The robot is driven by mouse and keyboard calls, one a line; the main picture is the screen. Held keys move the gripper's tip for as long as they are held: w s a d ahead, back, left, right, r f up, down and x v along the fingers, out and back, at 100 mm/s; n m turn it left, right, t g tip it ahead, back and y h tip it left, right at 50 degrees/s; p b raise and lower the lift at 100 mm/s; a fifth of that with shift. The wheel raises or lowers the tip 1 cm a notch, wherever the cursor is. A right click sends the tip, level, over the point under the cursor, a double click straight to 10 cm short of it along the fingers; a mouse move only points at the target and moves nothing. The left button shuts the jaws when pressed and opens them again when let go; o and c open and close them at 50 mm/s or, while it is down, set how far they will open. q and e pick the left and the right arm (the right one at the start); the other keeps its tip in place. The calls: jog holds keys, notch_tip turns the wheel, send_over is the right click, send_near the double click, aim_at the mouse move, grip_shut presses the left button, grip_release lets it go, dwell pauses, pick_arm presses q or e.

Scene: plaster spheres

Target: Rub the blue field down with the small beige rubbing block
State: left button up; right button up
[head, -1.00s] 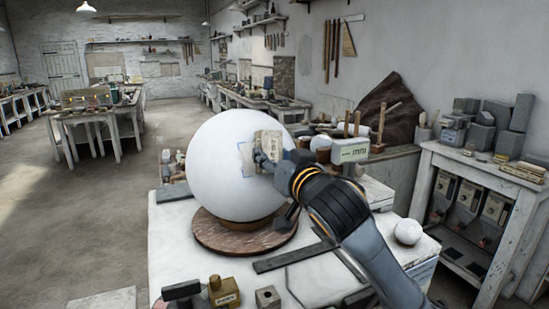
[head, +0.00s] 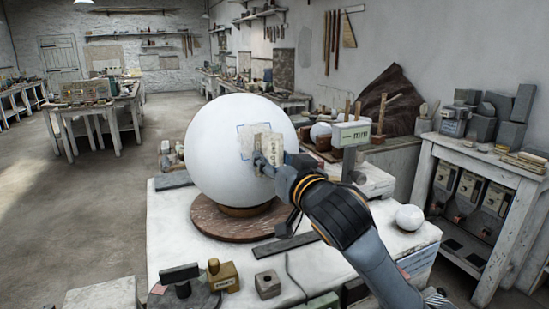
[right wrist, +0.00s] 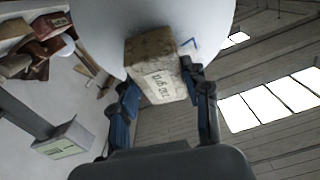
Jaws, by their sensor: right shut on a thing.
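A large white plaster sphere (head: 215,160) rests on a round brown turntable (head: 212,228) in the head view. Thin blue corner marks bound the blue field (head: 240,129) on its front right side. A rough greyish patch (head: 248,141) shows inside the marks. My right gripper (head: 263,163) is shut on the small beige rubbing block (head: 270,142) and holds it over the field's right part. The block hides that part and appears to be against the sphere. The right wrist view shows the block (right wrist: 153,65) between both fingers, with printed lettering. My left gripper is not in view.
A small white ball (head: 409,217) sits on the white table right of my arm. A brass-coloured block (head: 223,276), a dark-handled tool (head: 180,273) and a grey cube (head: 267,284) stand at the front. A labelled post (head: 351,136) rises behind my right arm.

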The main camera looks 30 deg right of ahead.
aim_at(273, 144)
jog(key=shift+w+d+r+p, duration=0.1)
jog(key=shift+w+r+p, duration=0.2)
jog(key=shift+r+p, duration=0.35)
jog(key=shift+w+d+r+p, duration=0.15)
jog(key=shift+w+r+p, duration=0.1)
jog(key=shift+r+p, duration=0.4)
jog(key=shift+w+d+r+p, duration=0.1)
jog(key=shift+w+r+p, duration=0.2)
jog(key=shift+r+p, duration=0.35)
jog(key=shift+b, duration=0.3)
jog(key=shift+s+a+f, duration=0.1)
jog(key=shift+s+f, duration=0.3)
jog(key=shift+f, duration=0.1)
jog(key=shift+s+a+f+b, duration=0.1)
jog(key=shift+s+f+b, duration=0.2)
jog(key=shift+s+b, duration=0.15)
jog(key=shift+s+r, duration=0.1)
jog(key=shift+s, duration=0.1)
